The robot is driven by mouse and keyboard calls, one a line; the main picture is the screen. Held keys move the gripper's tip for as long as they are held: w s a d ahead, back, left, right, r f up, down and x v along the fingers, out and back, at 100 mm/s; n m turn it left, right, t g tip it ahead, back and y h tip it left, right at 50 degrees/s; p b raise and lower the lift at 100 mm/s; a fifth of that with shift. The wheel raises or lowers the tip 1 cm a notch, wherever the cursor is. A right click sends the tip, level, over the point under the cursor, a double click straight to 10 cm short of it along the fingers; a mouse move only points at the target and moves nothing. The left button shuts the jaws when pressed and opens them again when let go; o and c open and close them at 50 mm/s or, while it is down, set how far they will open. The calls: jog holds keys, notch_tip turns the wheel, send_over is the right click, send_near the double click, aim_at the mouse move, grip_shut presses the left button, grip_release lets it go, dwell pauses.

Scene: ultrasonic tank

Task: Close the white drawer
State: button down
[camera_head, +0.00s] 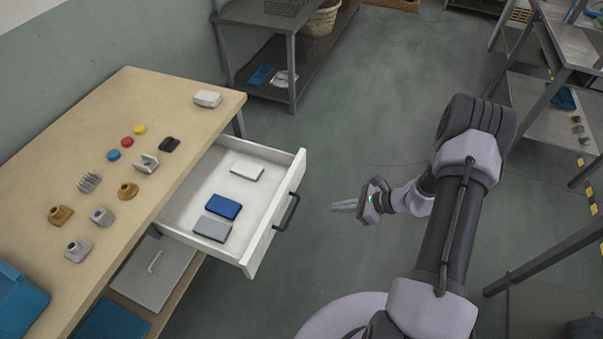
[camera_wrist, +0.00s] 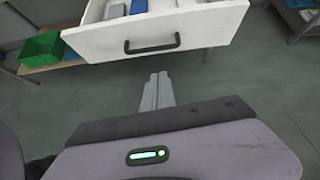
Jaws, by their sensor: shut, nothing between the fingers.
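The white drawer (camera_head: 270,240) stands pulled out from under the wooden table in the head view. Its dark handle (camera_head: 286,211) is on the front panel. Inside lie a white box, a blue box (camera_head: 223,206) and a grey box. My gripper (camera_head: 333,206) is shut and empty, to the right of the drawer front and apart from it, pointing toward it. In the wrist view the shut fingers (camera_wrist: 157,78) show below the drawer front (camera_wrist: 205,28) and its handle (camera_wrist: 152,44), with floor between.
The wooden table (camera_head: 185,95) carries several small parts and coloured discs. A grey shelf unit (camera_head: 292,62) stands behind it. A metal rack (camera_head: 520,110) is at the right. A green bin (camera_wrist: 40,48) shows left in the wrist view. The floor around my gripper is clear.

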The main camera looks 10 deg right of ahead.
jog(key=w+a+f+m+b, duration=0.1)
jog(key=w+a+f+b, duration=0.3)
jog(key=w+a+f, duration=0.2)
jog(key=shift+w+a+f, duration=0.15)
jog(key=shift+a+f, duration=0.8)
jog(key=shift+a, duration=0.8)
